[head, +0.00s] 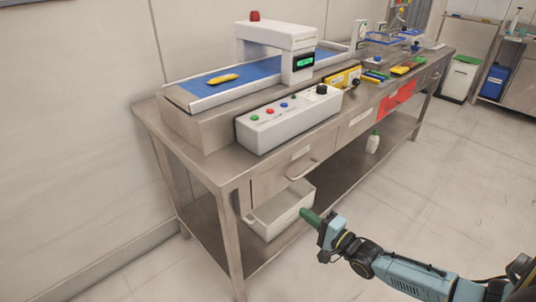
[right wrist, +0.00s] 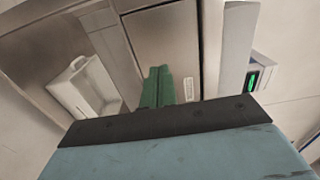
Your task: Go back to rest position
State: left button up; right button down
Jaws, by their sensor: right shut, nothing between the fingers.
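My right gripper (head: 309,216) has green fingers and reaches in from the lower right of the head view, in front of the steel workbench (head: 228,178). Its fingers are shut together with nothing between them. They point toward the bench's lower front, near a white bin (head: 282,212) on the lower shelf. The green fingers also show in the right wrist view (right wrist: 157,84), close together, with the bench drawer front behind them. My left gripper is in neither view.
A conveyor with a blue belt (head: 262,70) carries a yellow item (head: 223,79) on the bench top. A white control box (head: 290,118) with buttons stands at its front. A white bottle (head: 373,142) is on the lower shelf. The floor (head: 440,170) at right is clear.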

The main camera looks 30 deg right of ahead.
jog(key=s+f+n+g+h, duration=0.1)
jog(key=s+f+n+g, duration=0.2)
jog(key=s+f, duration=0.35)
jog(key=s+f+n+g+h, duration=0.2)
jog(key=s+f+n, duration=0.1)
jog(key=f, duration=0.7)
jog(key=s+f+n+g+h, duration=0.1)
jog(key=s+f+n+g, duration=0.15)
jog(key=s+f, duration=0.4)
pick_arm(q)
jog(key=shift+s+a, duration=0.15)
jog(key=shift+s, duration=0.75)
pick_arm(e)
jog(key=s+a+f+n+g, duration=0.1)
jog(key=s+f+n+g, duration=0.2)
jog(key=s, duration=0.5)
jog(key=s+a+f+n+g+h, duration=0.1)
jog(key=s+a+f+n+g, duration=0.1)
jog(key=s+f, duration=0.4)
jog(key=s+a+f+n+g, duration=0.2)
jog(key=s+f+n+g, duration=0.2)
jog(key=s, duration=0.6)
jog(key=shift+a+f+n, duration=0.25)
jog(key=shift+f+n, duration=0.1)
jog(key=shift+f, duration=0.05)
